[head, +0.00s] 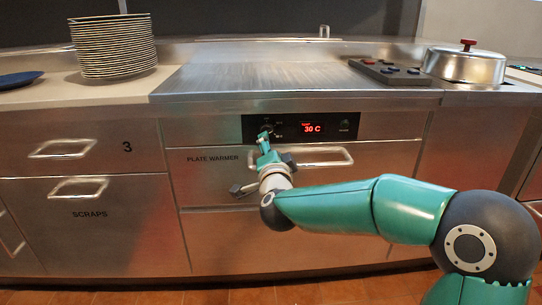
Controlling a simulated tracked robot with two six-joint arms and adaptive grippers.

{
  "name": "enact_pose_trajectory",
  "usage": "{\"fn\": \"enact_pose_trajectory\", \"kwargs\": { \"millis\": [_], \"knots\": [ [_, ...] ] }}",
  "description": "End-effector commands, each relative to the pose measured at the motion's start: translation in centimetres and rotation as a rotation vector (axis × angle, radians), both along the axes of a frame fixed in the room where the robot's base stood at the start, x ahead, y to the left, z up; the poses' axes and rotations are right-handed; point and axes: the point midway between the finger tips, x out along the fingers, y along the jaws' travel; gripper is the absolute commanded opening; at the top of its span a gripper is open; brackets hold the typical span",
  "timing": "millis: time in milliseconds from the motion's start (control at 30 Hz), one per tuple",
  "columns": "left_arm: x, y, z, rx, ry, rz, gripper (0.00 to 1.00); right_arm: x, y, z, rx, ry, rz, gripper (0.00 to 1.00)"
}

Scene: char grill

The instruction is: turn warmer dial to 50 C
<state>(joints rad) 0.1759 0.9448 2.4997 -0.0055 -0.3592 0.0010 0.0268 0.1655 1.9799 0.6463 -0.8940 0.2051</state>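The plate warmer's black control panel (290,127) is set in the steel front below the counter. Its red display (312,128) reads 30 C. My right gripper (266,134) reaches in from the right, with its fingertips at the dial area left of the display. The fingers largely cover the dial there, and I cannot tell whether they touch it or are closed on it. A small dark knob (345,124) sits at the panel's right end. My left gripper is out of view.
The plate warmer drawer handle (325,157) runs just below the panel, close to my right gripper. Stacked plates (113,46) stand on the left counter. The steel top (280,78) is clear.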

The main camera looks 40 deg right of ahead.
Motion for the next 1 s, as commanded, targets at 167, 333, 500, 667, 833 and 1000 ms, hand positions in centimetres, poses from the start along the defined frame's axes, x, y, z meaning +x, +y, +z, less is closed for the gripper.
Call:
{"fn": "enact_pose_trajectory", "kwargs": {
  "millis": [167,333,500,667,833,1000],
  "knots": [
    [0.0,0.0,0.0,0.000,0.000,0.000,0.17,-2.1,1.4,0.0,-0.001,-0.001,0.002,0.60],
    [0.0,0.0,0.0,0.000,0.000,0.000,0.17,-2.8,1.7,0.0,0.000,0.000,-0.001,0.60],
    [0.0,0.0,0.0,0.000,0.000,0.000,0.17,-2.8,1.7,0.0,0.000,0.000,-0.001,0.60],
    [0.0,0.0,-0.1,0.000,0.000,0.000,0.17,-2.7,1.7,0.0,0.000,0.000,0.000,0.60],
    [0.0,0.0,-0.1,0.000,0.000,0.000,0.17,-2.8,1.5,-0.1,0.000,0.001,-0.004,0.60],
    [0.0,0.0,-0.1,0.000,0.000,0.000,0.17,-1.6,1.6,-3.9,0.000,0.075,-0.004,0.60]
  ]
}}
